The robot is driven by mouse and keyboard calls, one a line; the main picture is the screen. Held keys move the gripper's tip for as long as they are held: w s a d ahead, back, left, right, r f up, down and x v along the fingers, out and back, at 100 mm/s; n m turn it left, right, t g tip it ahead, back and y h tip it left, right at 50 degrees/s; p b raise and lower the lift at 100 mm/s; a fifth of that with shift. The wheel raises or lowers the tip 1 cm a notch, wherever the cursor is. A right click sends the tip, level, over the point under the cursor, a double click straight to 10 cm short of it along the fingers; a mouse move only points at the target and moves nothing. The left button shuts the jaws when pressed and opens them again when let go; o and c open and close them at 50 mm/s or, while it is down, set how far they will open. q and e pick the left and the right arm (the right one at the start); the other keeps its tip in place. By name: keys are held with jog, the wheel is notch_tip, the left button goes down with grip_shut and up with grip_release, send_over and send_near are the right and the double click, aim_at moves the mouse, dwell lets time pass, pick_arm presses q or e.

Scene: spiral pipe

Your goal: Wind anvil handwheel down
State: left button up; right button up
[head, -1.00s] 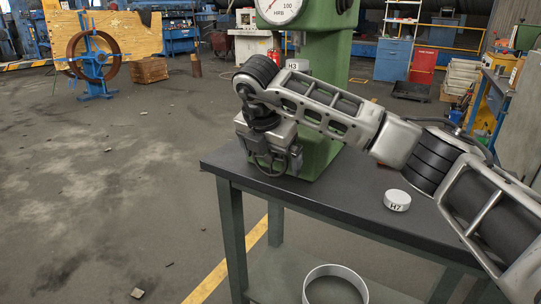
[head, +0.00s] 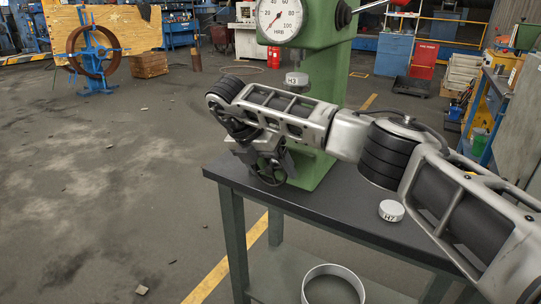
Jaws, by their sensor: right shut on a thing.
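The green hardness tester (head: 325,60) stands on the dark bench, with a round HRB dial (head: 280,18) at its top. A white block marked H3 (head: 297,79) sits under the dial, in front of the green column. A thin dark ring, which looks like the anvil handwheel (head: 266,183), shows low at the tester's front. My right gripper (head: 272,167) is down at this wheel and shut on it. Its wrist and forearm hide much of the wheel, the anvil screw and the tester's base. My left gripper is out of view.
A white block marked H7 (head: 391,211) lies on the bench (head: 345,205) below my right arm. A pale ring (head: 333,271) is on the lower shelf. The floor left of the bench is largely clear. A lever (head: 372,8) juts from the tester's upper right.

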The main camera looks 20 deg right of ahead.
jog(key=shift+a+r+g+h, duration=0.1)
jog(key=shift+g+h, duration=0.3)
jog(key=shift+g, duration=0.1)
jog(key=shift+g+h+p, duration=0.3)
jog(key=shift+h, duration=0.1)
jog(key=shift+n, duration=0.3)
jog(key=shift+g, duration=0.3)
jog(key=o, duration=1)
jog(key=shift+c, duration=0.2)
